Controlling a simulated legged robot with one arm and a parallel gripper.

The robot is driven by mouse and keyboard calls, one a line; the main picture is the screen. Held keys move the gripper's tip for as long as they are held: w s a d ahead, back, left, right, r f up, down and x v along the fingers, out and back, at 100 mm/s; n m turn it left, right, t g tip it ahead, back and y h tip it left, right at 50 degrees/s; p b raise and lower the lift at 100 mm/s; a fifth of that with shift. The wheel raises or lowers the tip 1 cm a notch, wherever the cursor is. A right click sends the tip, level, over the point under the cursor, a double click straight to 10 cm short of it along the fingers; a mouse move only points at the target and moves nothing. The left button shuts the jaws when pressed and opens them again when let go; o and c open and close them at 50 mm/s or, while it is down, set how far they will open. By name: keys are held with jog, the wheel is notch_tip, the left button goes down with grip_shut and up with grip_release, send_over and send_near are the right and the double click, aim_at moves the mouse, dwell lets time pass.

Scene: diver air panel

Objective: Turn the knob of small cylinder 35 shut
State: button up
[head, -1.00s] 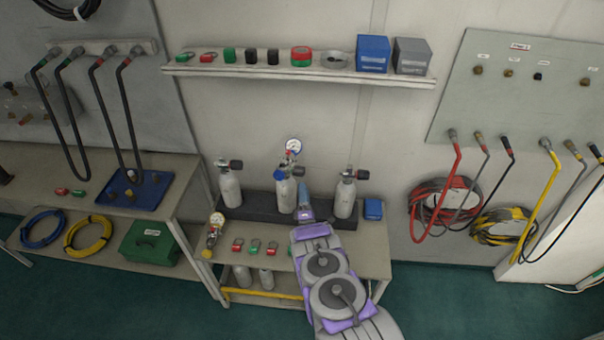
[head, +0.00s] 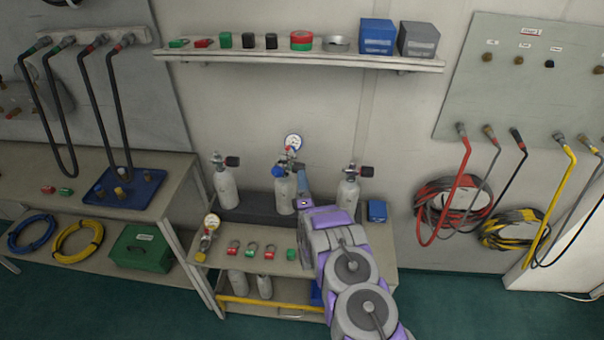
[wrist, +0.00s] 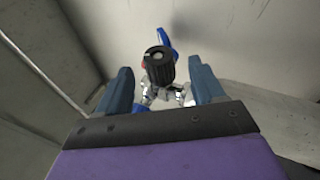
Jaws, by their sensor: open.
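Three small grey cylinders stand in a dark rack on the low bench in the head view: a left one (head: 226,188), a middle one (head: 285,196) and a right one (head: 347,195). Their numbers are too small to read. The middle one carries a gauge (head: 293,142) and a blue part (head: 279,171). My gripper (head: 304,182) is just right of its valve. In the wrist view a ribbed black knob (wrist: 158,66) shows between the two fingers of my open gripper (wrist: 164,76). I cannot tell whether they touch it.
The bench (head: 225,256) holds a loose gauge (head: 211,222), several red and green tags and a blue box (head: 377,211). A shelf (head: 300,57) with boxes runs above. Coiled hoses (head: 447,205) hang at the right.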

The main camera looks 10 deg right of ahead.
aim_at(299, 168)
jog(key=shift+b+x, duration=0.3)
jog(key=shift+x, duration=2.1)
jog(key=c, duration=1)
